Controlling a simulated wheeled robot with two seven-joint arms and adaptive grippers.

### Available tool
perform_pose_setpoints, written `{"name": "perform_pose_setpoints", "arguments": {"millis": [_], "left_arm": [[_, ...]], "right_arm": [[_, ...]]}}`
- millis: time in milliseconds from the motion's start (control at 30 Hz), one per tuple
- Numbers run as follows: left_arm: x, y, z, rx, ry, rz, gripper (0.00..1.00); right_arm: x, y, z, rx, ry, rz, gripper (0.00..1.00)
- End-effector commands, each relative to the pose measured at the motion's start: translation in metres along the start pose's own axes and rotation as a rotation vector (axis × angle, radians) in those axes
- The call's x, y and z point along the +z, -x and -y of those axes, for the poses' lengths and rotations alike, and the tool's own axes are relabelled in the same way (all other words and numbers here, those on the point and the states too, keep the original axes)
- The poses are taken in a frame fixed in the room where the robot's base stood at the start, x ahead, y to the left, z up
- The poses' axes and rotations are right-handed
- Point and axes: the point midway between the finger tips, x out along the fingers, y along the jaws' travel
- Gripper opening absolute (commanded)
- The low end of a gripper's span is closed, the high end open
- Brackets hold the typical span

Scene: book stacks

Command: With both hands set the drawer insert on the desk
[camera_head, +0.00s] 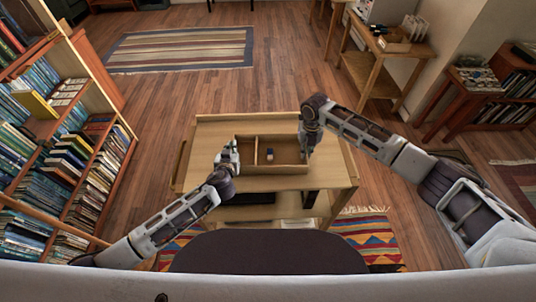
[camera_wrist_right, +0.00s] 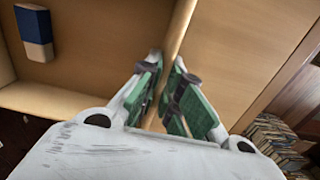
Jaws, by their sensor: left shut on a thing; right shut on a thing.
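The drawer insert (camera_head: 284,169) is a shallow wooden tray with a divider, over the top of the wooden desk (camera_head: 332,178) in the head view. A small blue and white block (camera_head: 269,154) lies in its right compartment, and the block also shows in the right wrist view (camera_wrist_right: 34,32). My left gripper (camera_head: 234,158) is shut on the insert's left wall. My right gripper (camera_head: 306,152) is shut on its right wall; in the right wrist view the wall (camera_wrist_right: 178,35) runs between the green finger pads. I cannot tell whether the insert touches the desk.
A tall bookshelf (camera_head: 62,150) stands at the left. A dark chair back (camera_head: 268,252) is at the near side of the desk. A side table (camera_head: 385,62) and a low shelf unit (camera_head: 490,95) stand at the right.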

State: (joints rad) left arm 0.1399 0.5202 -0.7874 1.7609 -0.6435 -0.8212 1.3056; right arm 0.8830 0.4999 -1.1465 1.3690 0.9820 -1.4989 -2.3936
Motion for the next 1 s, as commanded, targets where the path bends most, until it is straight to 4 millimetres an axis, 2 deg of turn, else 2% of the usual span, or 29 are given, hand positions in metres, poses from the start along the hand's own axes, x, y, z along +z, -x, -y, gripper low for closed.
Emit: {"name": "perform_pose_setpoints", "arguments": {"millis": [467,1000], "left_arm": [[-0.004,0.001,0.000,-0.001,0.000,-0.001,0.00],[-0.023,0.009,0.001,-0.001,-0.001,-0.001,0.00]], "right_arm": [[0.000,0.004,0.000,0.000,0.000,0.001,0.00],[0.000,0.025,0.000,0.000,-0.001,0.001,0.00]]}}
